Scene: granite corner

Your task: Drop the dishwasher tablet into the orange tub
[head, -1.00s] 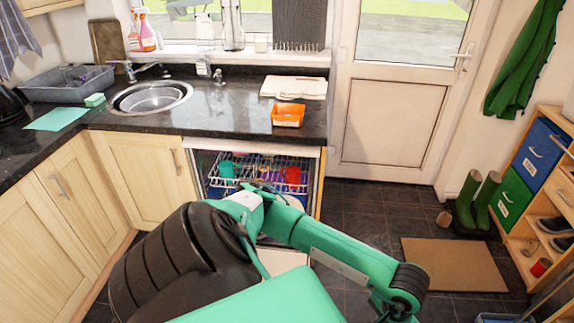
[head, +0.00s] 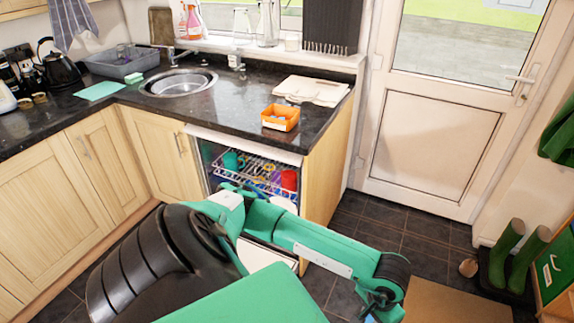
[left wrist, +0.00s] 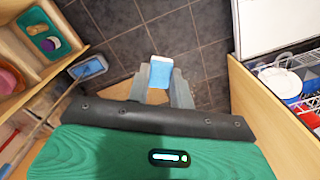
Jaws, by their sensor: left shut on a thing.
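The orange tub (head: 281,124) stands on the dark granite worktop near its right end, in front of a pale board. Its top is open and small pale and blue things show inside. My left gripper (left wrist: 160,80) is shut on the dishwasher tablet (left wrist: 160,72), a small blue and white block between its fingertips in the left wrist view. The tablet is held over the dark tiled floor, away from the tub. In the head view my left arm reaches right, and its gripper is largely cut off at the bottom edge. My right gripper is not in view.
The open dishwasher (head: 259,176) with dishes in its rack is below the worktop. A cream board (head: 312,90) lies behind the tub, and a sink (head: 178,83) is to the left. Green boots (head: 507,255) stand by the door at right.

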